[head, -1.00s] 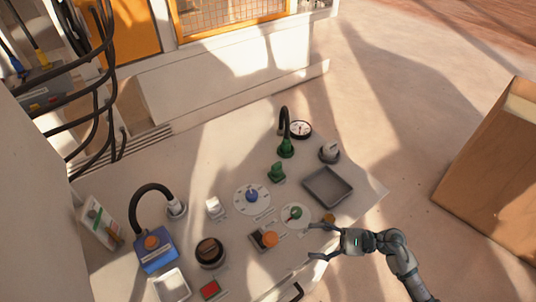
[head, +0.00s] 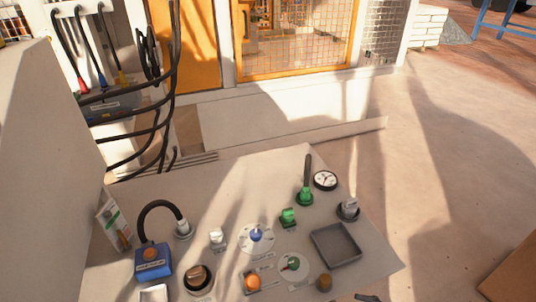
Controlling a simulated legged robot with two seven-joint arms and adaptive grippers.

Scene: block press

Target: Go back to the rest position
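Only a dark sliver, which looks like a fingertip of my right gripper (head: 368,298), shows at the bottom edge of the head view, below the grey tray (head: 338,244). Whether it is open or shut cannot be seen. My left gripper is out of view. The panel table (head: 215,262) carries a blue box with an orange button (head: 153,262), a dial with a blue knob (head: 256,236), a dial with a green knob (head: 293,266), an orange button (head: 252,281) and a brown round knob (head: 198,278).
A green plug with a black cable (head: 305,194), a round gauge (head: 325,180) and a grey fitting (head: 348,209) stand at the table's back right. Black cables (head: 165,110) hang at the left. Open floor (head: 450,190) lies to the right, with a brown box (head: 515,280) at the lower right corner.

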